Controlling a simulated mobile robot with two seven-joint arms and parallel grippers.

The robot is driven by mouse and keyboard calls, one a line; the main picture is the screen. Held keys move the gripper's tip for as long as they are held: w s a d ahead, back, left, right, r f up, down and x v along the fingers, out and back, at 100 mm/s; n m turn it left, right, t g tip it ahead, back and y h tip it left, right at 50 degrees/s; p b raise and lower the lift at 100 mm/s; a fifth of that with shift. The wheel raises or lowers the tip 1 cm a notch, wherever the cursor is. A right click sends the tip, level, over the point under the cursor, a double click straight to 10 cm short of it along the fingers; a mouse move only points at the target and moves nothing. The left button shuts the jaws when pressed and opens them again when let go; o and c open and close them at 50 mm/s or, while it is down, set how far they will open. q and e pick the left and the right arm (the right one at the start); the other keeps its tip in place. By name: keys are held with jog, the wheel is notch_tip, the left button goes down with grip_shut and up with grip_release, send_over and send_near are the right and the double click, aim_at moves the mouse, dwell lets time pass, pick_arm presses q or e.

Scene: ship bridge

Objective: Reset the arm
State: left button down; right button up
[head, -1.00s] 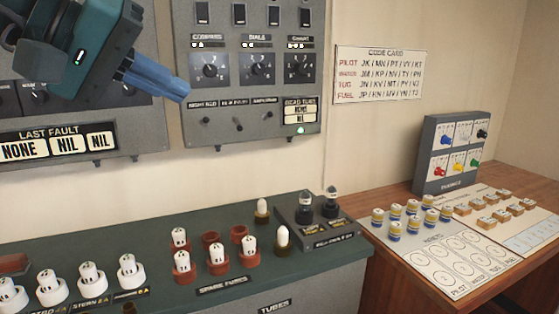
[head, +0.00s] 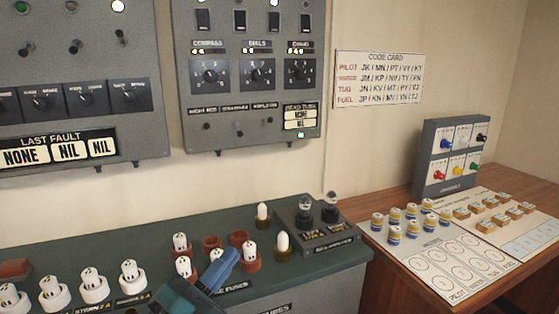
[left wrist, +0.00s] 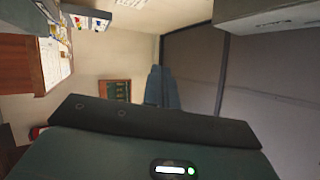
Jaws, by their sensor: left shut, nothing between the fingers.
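My left gripper (head: 222,268) is low in the head view, in front of the row of spare fuses on the green console. Its blue fingers are together with nothing between them. They cover part of the spare fuses' label and sit close in front of a white fuse, but I cannot tell whether they touch it. The closed fingers also show in the left wrist view (left wrist: 161,88), pointing into open room. My right gripper is not in view.
The green console (head: 345,243) carries white fuses (head: 129,273) in sockets and a small tester box (head: 318,232). Grey panels (head: 250,90) hang on the wall above. A wooden desk (head: 400,290) at right holds several small cylinders (head: 394,233) and a switch box (head: 452,158).

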pick_arm(q)
jog(key=s+a+f+n+g+y, duration=0.1)
jog(key=s+f+n+y, duration=0.15)
jog(key=f+n, duration=0.3)
jog(key=s+a+f+n+g+y, duration=0.1)
jog(key=s+a+f+n+y, duration=0.1)
jog(key=f+n+y, duration=0.4)
jog(key=s+a+f+n+y, duration=0.15)
jog(key=f+n, duration=0.25)
jog(key=f, duration=0.4)
jog(key=s+f+n+g, duration=0.5)
jog(key=s+f+n, duration=0.1)
jog(key=s+f, duration=0.5)
jog(key=shift+s+a+g+y+p, duration=0.25)
jog(key=shift+a+g+y+p, duration=0.05)
jog(key=shift+a+y+p, duration=0.1)
jog(key=shift+f+n, duration=0.1)
jog(key=shift+n, duration=0.15)
